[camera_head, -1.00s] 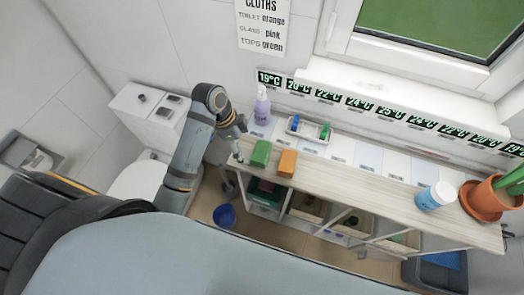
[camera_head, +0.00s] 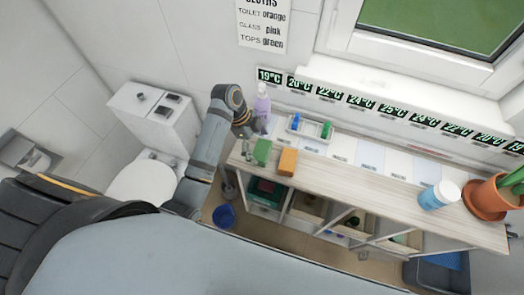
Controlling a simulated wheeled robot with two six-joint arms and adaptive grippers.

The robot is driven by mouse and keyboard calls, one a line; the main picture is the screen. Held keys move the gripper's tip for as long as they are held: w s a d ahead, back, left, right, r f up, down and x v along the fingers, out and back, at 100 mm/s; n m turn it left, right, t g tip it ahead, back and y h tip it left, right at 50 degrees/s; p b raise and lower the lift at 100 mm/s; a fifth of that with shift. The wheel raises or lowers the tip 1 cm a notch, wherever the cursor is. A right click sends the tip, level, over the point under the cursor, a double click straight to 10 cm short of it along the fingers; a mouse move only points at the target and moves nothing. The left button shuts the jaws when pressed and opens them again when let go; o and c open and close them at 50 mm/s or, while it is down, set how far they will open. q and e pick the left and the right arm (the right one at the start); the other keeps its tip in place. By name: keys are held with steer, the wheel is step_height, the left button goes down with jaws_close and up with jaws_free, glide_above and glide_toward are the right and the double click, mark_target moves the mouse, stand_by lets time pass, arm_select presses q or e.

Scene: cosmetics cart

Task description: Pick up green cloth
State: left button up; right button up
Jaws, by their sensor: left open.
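The green cloth (camera_head: 262,152) is a small folded block standing near the left end of the wooden counter top. My left gripper (camera_head: 248,150) is open at the left side of the green cloth, pointing down. Its fingers are small and partly hidden by my wrist, and I cannot tell whether they touch the cloth. An orange cloth (camera_head: 287,162) stands just right of the green one. A sign on the wall (camera_head: 263,22) lists cloths and reads "tops green". My right gripper is not in view.
A purple bottle (camera_head: 262,104) stands behind the cloths, close to my left wrist. A white tray (camera_head: 308,137) with small blue and green items is behind them. The middle counter is clear.

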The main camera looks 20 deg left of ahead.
arm_select(q)
steer(key=shift+x, duration=1.45)
steer(key=shift+w+r, duration=0.1)
steer(key=c, duration=1)
